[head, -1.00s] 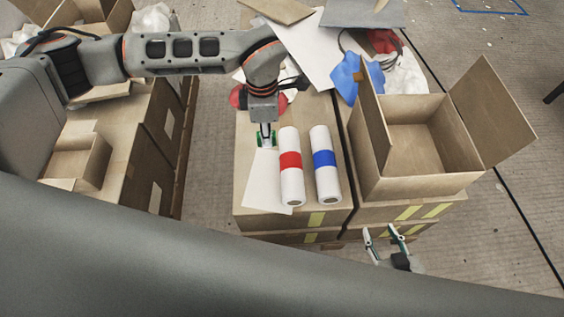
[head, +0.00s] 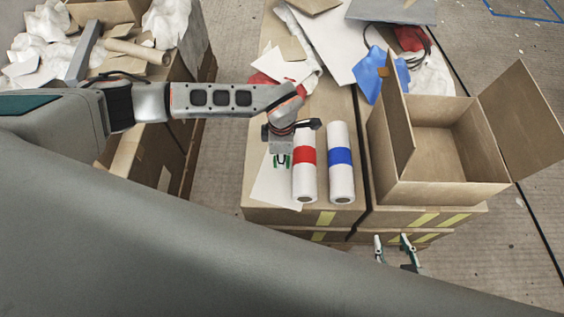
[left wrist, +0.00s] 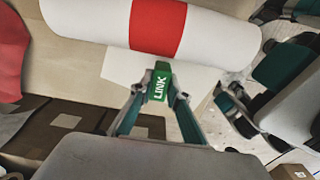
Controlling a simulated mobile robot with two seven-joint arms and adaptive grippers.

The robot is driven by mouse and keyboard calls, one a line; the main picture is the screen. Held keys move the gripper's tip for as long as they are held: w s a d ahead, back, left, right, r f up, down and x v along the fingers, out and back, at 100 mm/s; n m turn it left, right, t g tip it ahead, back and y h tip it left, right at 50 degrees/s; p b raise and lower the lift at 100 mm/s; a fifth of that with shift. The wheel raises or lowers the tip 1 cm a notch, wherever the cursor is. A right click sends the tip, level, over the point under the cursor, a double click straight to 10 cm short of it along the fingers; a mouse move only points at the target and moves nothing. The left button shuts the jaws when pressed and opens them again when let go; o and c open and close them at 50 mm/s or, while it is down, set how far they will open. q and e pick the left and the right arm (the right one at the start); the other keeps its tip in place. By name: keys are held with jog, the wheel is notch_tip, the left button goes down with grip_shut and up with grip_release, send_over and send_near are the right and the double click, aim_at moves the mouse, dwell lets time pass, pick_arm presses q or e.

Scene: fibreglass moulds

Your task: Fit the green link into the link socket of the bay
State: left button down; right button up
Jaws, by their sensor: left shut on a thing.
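The green link (left wrist: 158,85), a small green block with "LINK" in white letters, is between the fingertips of my left gripper (left wrist: 157,92) in the left wrist view. In the head view my left gripper (head: 281,160) points down, just left of the white roll with a red band (head: 304,157). There the link cannot be told apart from the green fingertips. My right gripper (head: 394,246) is open and empty, low in the head view, in front of the boxes. I cannot make out the bay or its link socket in either view.
A white roll with a blue band (head: 341,158) lies beside the red-banded one on a cardboard box. An open carton (head: 440,190) stands to the right. A white sheet (head: 272,188) lies under my left gripper. Loose paper and cloths clutter the back.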

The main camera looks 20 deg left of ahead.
pick_arm(q)
jog(key=shift+f, duration=1.6)
jog(key=c, duration=1.9)
grip_release()
jog(key=shift+r, duration=0.1)
